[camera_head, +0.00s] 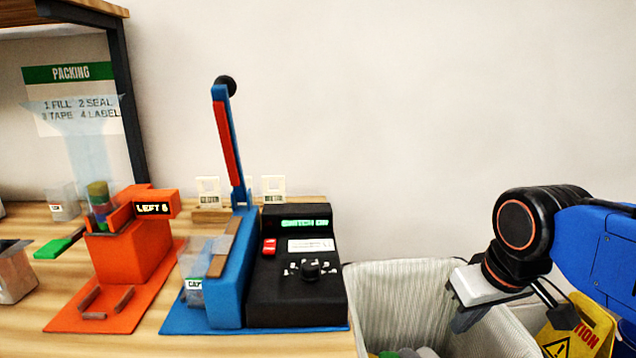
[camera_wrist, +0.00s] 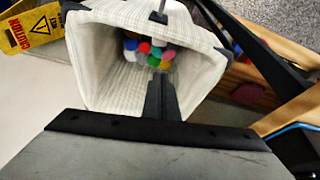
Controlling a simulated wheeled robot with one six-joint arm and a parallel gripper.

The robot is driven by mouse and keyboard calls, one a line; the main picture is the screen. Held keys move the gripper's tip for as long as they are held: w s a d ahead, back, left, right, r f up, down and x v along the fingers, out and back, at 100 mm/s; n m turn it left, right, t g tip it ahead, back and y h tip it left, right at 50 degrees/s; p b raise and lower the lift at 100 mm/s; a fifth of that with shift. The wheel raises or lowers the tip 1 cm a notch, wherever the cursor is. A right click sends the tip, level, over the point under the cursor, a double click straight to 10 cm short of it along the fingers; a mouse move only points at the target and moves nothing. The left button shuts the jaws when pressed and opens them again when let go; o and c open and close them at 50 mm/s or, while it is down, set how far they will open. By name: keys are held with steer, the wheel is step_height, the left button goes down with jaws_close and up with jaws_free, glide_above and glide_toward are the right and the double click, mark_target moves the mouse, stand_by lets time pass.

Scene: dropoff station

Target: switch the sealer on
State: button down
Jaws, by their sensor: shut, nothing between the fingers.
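The sealer (camera_head: 226,288) stands on a blue base on the table in the head view. Its blue lever with a red grip is raised, tilted slightly left. Its black control box (camera_head: 296,299) has a lit green display whose text seems to read "SWITCH ON". A red rocker switch (camera_head: 269,247) sits at the box's upper left, with a black dial (camera_head: 310,269) below and right of it. My gripper (camera_head: 460,322) is shut and empty, well right of the sealer, over the bin. Its fingers show in the wrist view (camera_wrist: 160,82).
A striped fabric bin (camera_head: 386,290) holding colourful items stands right of the table, beneath my gripper. A yellow caution sign (camera_head: 575,335) is beyond it. An orange stand (camera_head: 130,255) is left of the sealer. Small cards (camera_head: 273,187) stand behind it.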

steer(key=s+d+f+m+t, duration=0.1)
steer(key=s+d+f+m, duration=0.1)
steer(key=f, duration=0.5)
steer(key=s+d, duration=0.1)
steer(key=s, duration=0.1)
steer(key=shift+s+d+h, duration=0.3)
steer(key=shift+s+d, duration=0.05)
steer(key=shift+d, duration=0.05)
steer(key=w+a+r+n+g+y, duration=0.1)
steer(key=w+a+r+n, duration=0.3)
steer(key=r, duration=0.3)
steer(key=w+a+r+n, duration=0.2)
steer(key=w+a+r, duration=0.2)
steer(key=a+r, duration=0.15)
steer(key=w+a+r+n+g+y, duration=0.15)
steer(key=w+a+r, duration=0.25)
steer(key=r, duration=0.4)
steer(key=w+a+r+n+g, duration=0.1)
steer(key=a+r+n, duration=0.4)
steer(key=a, duration=0.6)
steer(key=w+a+r+n+g, duration=0.1)
steer(key=w+a+r+n, duration=0.2)
steer(key=a+r+n, duration=0.3)
steer(key=a+r+y, duration=0.1)
steer(key=a+r, duration=0.1)
steer(key=a, duration=0.2)
steer(key=shift+a+r, duration=0.35)
steer(key=shift+a, duration=0.05)
steer(key=shift+g, duration=0.25)
